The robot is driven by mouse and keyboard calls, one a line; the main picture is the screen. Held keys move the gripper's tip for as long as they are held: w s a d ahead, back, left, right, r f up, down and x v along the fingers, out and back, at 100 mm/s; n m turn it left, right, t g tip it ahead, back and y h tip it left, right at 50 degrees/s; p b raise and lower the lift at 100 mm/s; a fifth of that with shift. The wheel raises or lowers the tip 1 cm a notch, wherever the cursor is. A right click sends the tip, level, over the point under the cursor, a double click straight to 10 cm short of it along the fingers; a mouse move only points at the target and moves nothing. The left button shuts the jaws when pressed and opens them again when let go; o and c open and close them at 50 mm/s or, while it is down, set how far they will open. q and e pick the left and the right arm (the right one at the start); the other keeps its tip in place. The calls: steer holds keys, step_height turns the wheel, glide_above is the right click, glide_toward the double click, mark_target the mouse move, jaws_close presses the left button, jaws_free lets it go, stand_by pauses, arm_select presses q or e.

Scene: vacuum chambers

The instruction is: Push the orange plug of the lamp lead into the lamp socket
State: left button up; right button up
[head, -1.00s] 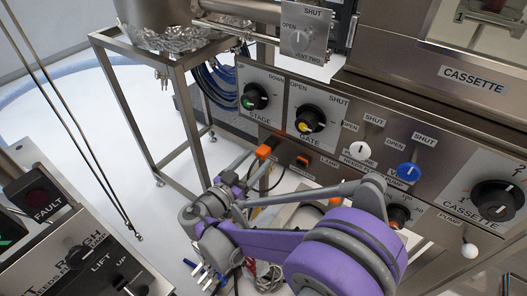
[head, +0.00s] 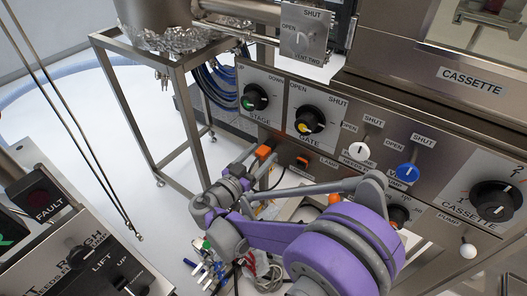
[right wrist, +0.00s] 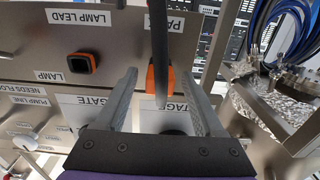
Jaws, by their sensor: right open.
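The orange plug (head: 264,152) of the lamp lead sits on the steel panel, under a label starting "PA" in the right wrist view (right wrist: 152,79). Its black lead (right wrist: 158,35) hangs from it. The lamp socket (head: 302,161), black with an orange rim, is just right of the plug in the head view; the right wrist view shows it upside down, at left by the LAMP label (right wrist: 82,62). My right gripper (head: 250,162) is open at the plug. Its two fingers (right wrist: 162,85) stand on either side of the plug in the wrist view; contact cannot be told. My left gripper is not in view.
The stage knob (head: 256,97) and gate knob (head: 310,120) stick out above the plug and socket. White and blue switches (head: 407,172) are to the right. A steel frame (head: 152,130) stands at left. Loose cables (head: 262,272) lie below my arm.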

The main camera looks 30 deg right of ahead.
mark_target(259, 157)
stand_by(0.8)
jaws_close()
steer(key=shift+a, duration=0.15)
stand_by(0.4)
steer(key=shift+v, duration=2.9)
steer(key=shift+s, duration=0.1)
